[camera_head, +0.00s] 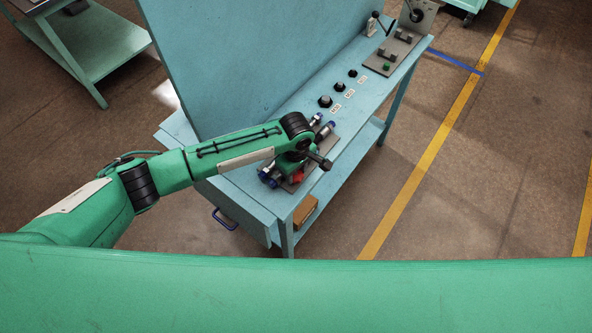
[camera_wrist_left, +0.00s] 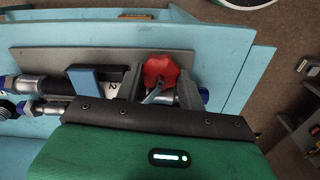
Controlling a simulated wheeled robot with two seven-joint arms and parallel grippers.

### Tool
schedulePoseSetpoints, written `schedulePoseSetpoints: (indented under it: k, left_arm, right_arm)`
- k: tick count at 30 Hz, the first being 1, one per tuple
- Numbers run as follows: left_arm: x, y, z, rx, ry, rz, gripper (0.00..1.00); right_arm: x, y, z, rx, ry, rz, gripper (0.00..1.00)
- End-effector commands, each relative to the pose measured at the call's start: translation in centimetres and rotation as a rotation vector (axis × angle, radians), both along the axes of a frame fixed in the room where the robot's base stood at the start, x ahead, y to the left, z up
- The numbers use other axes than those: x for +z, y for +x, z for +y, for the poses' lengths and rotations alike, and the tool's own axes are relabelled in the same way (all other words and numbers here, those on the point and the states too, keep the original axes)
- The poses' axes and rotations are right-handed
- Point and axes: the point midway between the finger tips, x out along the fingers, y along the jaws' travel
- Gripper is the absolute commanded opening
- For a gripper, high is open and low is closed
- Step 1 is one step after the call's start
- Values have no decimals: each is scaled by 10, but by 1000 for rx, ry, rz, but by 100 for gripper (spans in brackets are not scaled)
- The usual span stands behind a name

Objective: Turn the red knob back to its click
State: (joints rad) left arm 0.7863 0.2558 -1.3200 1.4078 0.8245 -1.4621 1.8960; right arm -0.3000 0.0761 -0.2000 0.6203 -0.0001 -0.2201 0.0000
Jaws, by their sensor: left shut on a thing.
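The red knob (camera_wrist_left: 161,71) sits on a grey plate (camera_wrist_left: 40,60) in the left wrist view. It is between the two dark fingers of my left gripper (camera_wrist_left: 160,92), which is shut on it. In the head view only a small part of the red knob (camera_head: 298,177) shows beside my left gripper (camera_head: 296,170), at the near end of the blue bench. My wrist hides much of the knob and plate there. My right gripper is not in view.
Hose fittings with blue ends (camera_wrist_left: 55,87) and a blue-and-black block (camera_wrist_left: 84,80) lie close left of the fingers. Several black knobs (camera_head: 325,101) line the bench (camera_head: 290,100) farther back. A tall blue panel (camera_head: 250,60) stands along its left side.

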Motion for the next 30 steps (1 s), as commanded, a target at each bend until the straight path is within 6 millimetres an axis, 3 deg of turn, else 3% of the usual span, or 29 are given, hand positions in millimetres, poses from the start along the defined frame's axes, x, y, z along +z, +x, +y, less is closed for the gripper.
schedulePoseSetpoints:
  k: [9, 18, 19, 30]
  left_arm:
    - [1, 0, 0, -127, 0, 1, 0]
    - [0, 0, 0, -135, 0, 1, 0]
    - [0, 0, 0, -135, 0, 1, 45]
    - [3, 0, 0, -134, 1, 1, 49]
  right_arm:
    - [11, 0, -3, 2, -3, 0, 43]
    - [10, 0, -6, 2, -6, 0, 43]
    - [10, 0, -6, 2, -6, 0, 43]
    - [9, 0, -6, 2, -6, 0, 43]
